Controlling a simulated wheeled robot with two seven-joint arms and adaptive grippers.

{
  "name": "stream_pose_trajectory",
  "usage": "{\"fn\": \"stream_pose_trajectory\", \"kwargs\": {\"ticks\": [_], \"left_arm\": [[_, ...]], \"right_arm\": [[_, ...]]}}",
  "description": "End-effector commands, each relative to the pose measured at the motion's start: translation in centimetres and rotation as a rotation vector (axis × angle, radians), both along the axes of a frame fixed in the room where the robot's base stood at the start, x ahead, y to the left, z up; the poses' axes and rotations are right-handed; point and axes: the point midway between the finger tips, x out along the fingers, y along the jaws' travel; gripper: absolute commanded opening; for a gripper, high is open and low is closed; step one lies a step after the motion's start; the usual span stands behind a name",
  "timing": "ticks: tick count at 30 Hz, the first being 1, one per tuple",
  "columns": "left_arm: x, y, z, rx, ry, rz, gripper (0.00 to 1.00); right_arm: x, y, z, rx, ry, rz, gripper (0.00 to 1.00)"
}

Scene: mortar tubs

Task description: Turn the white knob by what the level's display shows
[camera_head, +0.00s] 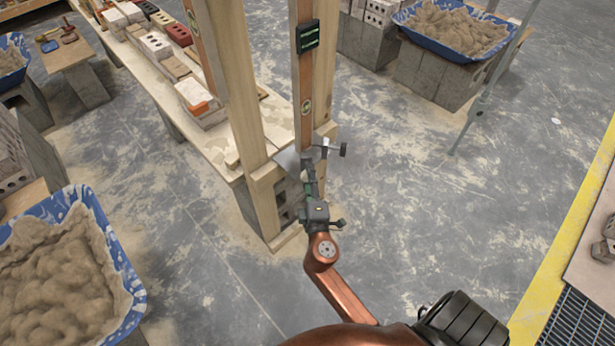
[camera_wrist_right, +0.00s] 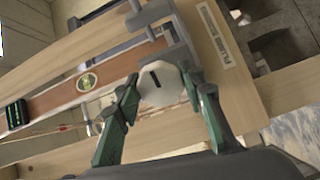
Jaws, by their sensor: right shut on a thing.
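The white knob (camera_wrist_right: 161,84) is a faceted disc with a dark slot, in front of a grey metal clamp (camera_wrist_right: 177,50) in the right wrist view. My right gripper (camera_wrist_right: 162,92) is shut on it, one green-and-dark finger on each side. In the head view my right gripper (camera_head: 311,176) is at the lower part of a wooden post, and I cannot make out the knob there. The wooden level (camera_head: 305,75) stands upright along the post. Its black display (camera_head: 308,36) shows green marks too small to read; it also shows in the wrist view (camera_wrist_right: 15,115). My left gripper is out of view.
Wooden posts (camera_head: 236,100) rise beside my right gripper. A long table (camera_head: 140,55) with bricks stands behind. Blue tubs of mortar stand at the lower left (camera_head: 132,285) and the upper right (camera_head: 432,45).

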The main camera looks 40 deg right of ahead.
Motion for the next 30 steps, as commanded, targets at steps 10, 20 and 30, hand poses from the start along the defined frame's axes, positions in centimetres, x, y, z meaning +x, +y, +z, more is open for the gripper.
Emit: {"fn": "stream_pose_trajectory", "kwargs": {"ticks": [10, 20, 30], "left_arm": [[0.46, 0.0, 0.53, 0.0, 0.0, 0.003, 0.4], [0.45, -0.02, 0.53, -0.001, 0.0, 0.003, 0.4], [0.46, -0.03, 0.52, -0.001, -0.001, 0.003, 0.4]], "right_arm": [[-0.01, -0.04, -0.12, 0.029, -0.014, -0.001, 0.12], [-0.02, -0.04, -0.1, 0.027, -0.013, -0.001, 0.42], [-0.01, -0.01, -0.03, 0.026, -0.014, 0.0, 0.55]]}}
